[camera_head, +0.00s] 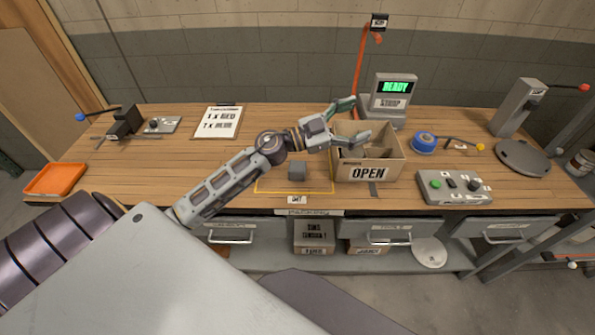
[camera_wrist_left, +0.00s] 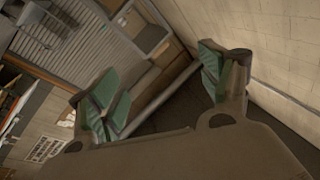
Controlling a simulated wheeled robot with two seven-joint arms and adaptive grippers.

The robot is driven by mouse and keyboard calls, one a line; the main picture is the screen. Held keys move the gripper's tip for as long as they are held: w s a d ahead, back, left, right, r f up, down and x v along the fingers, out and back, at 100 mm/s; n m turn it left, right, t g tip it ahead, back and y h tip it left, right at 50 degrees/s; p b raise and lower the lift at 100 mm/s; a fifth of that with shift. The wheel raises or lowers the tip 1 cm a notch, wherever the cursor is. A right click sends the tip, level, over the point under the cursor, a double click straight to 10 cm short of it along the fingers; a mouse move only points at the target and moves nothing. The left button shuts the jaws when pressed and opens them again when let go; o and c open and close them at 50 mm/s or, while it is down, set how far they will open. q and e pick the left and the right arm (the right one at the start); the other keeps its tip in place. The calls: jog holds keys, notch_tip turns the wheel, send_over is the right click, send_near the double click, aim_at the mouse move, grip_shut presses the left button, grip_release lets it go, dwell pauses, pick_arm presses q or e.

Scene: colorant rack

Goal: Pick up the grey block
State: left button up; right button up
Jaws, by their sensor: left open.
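The grey block (camera_head: 297,170) sits on the wooden bench top, inside a yellow outlined area near the front edge. My left arm reaches in from the left, and its forearm passes to the left of the block. My left gripper (camera_head: 354,120) is open and empty, above the back of the open cardboard box (camera_head: 368,173), to the right of and beyond the block. In the left wrist view the gripper (camera_wrist_left: 165,95) has its green finger pads spread apart with nothing between them. The block does not show in that view. My right gripper is not in view.
An orange tray (camera_head: 55,180) lies at the far left. A clipboard (camera_head: 217,122) lies behind. To the right stand the READY machine (camera_head: 391,100), blue tape (camera_head: 423,142), a button panel (camera_head: 454,187) and a grey press (camera_head: 518,107). Bare bench lies left of my forearm.

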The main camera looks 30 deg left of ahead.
pick_arm(q)
jog(key=f+m+g, duration=0.1)
jog(key=m+g, duration=0.1)
jog(key=g, duration=0.1)
jog(key=n+g+y, duration=0.3)
jog(key=g+y, duration=0.7)
send_near(298, 166)
notch_tip(298, 166, up, 3)
jog(key=shift+s+a+f, duration=0.25)
jog(key=shift+s+a, duration=0.05)
jog(key=shift+a, duration=0.1)
jog(key=shift+x, duration=4.3)
jog(key=shift+w+a, duration=0.1)
jog(key=shift+f, duration=0.1)
